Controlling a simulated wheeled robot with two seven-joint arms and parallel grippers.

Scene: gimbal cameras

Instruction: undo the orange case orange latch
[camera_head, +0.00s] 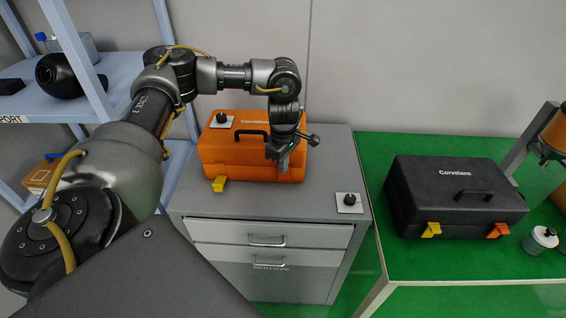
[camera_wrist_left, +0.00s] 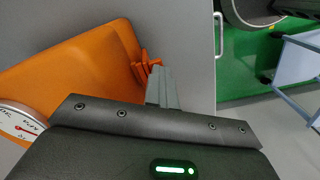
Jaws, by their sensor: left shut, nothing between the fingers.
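The orange case (camera_head: 235,150) sits shut on top of a grey drawer cabinet, and part of it fills the left of the left wrist view (camera_wrist_left: 75,80). A yellow latch (camera_head: 219,184) is on its front left. The orange latch (camera_wrist_left: 146,66) shows at the case's edge in the left wrist view; in the head view my gripper covers that part of the front. My left gripper (camera_head: 284,164) points down at the case's front right. Its fingers (camera_wrist_left: 162,88) are shut and empty, right beside the orange latch; I cannot tell whether they touch. My right gripper is not seen.
The grey cabinet (camera_head: 325,205) has a white pad with a black knob (camera_head: 350,201) at its right. A black case (camera_head: 450,195) with yellow and orange latches stands on the green table (camera_head: 400,270). A blue shelf (camera_head: 60,105) stands at the left.

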